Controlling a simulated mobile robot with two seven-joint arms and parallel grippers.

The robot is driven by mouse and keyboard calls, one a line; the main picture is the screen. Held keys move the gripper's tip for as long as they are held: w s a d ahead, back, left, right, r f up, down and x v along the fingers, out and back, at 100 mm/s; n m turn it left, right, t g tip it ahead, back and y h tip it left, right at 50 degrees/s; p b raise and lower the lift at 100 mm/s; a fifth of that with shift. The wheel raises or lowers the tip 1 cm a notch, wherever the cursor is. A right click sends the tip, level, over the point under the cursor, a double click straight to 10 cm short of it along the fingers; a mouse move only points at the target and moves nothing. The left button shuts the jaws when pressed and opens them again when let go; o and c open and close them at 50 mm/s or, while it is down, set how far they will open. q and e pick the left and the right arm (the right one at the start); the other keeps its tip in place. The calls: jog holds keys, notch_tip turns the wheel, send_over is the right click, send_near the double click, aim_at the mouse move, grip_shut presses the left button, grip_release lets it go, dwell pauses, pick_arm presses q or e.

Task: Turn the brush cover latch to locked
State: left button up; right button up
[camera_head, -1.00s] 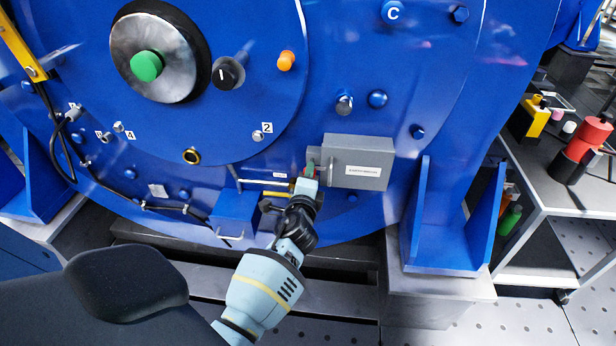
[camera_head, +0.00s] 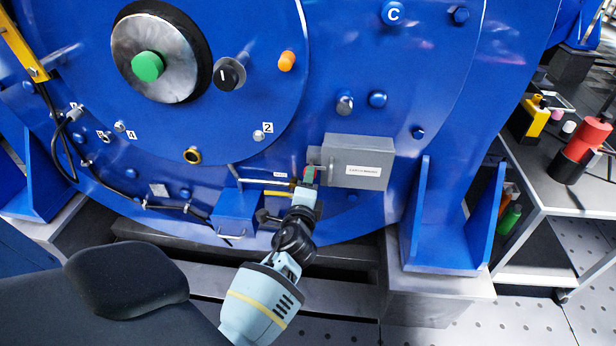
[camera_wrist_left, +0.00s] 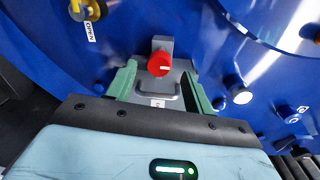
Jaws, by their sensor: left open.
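The grey brush cover box (camera_head: 357,155) with a white label is fixed low on the blue motor face. A red round knob with a pale line, apparently the latch (camera_wrist_left: 158,64), sits in front of a grey bracket at the box's edge in the left wrist view. My left gripper (camera_head: 309,174) is at the box's left side in the head view. In the wrist view its green fingers (camera_wrist_left: 160,72) are open, one on each side of the red knob, with visible gaps. In the head view the gripper mostly hides the knob. My right gripper is not in view.
A blue box (camera_head: 236,212) with a wire handle and a yellow-ended rod (camera_head: 278,193) are close left of my gripper. A blue support foot (camera_head: 447,235) stands to the right. A metal bench (camera_head: 540,180) with red and yellow items is further right.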

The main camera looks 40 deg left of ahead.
pick_arm(q)
jog(key=shift+v, duration=2.25)
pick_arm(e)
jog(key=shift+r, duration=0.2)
